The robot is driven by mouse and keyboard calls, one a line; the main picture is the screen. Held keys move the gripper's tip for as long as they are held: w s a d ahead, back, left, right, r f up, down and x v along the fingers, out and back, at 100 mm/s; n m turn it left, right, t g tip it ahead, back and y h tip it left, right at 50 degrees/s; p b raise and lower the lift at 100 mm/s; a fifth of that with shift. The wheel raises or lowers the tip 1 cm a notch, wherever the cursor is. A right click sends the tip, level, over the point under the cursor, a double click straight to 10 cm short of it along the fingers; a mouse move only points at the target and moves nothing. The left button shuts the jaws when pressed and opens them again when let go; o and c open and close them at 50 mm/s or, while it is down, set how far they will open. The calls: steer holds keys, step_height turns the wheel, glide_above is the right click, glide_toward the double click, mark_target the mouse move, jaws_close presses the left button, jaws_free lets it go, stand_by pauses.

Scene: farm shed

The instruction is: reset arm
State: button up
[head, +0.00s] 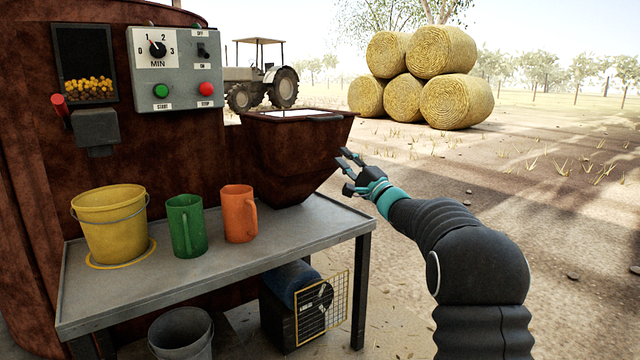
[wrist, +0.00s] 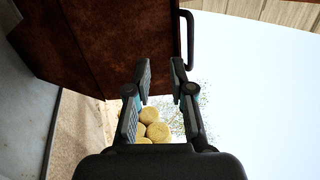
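My gripper (head: 352,173) is at the right of the rusty hopper (head: 290,150), just off the table's right end. Its two fingers are apart with nothing between them. In the wrist view my gripper (wrist: 158,75) also shows a gap between the fingertips, with the brown hopper wall (wrist: 110,45) behind and to the left. My arm comes in from the lower right of the head view.
A metal table (head: 200,270) holds a yellow bucket (head: 110,225), a green mug (head: 186,225) and an orange mug (head: 239,215). A control box (head: 178,70) is on the rusty machine. Hay bales (head: 455,100) and a tractor (head: 260,80) stand far off. Open ground lies right.

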steer(key=s+a+f+n+g+h, duration=0.1)
steer(key=s+a+f+g, duration=0.25)
steer(key=f, duration=0.35)
steer(key=s+a+f+n+g, duration=0.1)
steer(key=s+a+f+g, duration=0.1)
steer(key=s+f+g, duration=0.35)
steer(key=s+f+n+g+h+p, duration=0.3)
steer(key=s+f, duration=0.4)
steer(key=s, duration=0.6)
steer(key=s+d+n+g+h+p, duration=0.2)
steer(key=s+d+h, duration=0.2)
steer(key=s, duration=0.8)
steer(key=s+d+n+g+h+p, duration=0.15)
steer(key=s+d+h, duration=0.35)
steer(key=s, duration=0.7)
steer(key=s+d+r+n+t+h+p, duration=0.1)
steer(key=s+r+n+t+p, duration=0.1)
steer(key=s+r, duration=0.4)
steer(key=shift+s+d+r+t+p, duration=0.25)
steer(key=shift+s+d+t+p, duration=0.15)
steer(key=shift+s, duration=0.8)
steer(key=shift+n, duration=0.25)
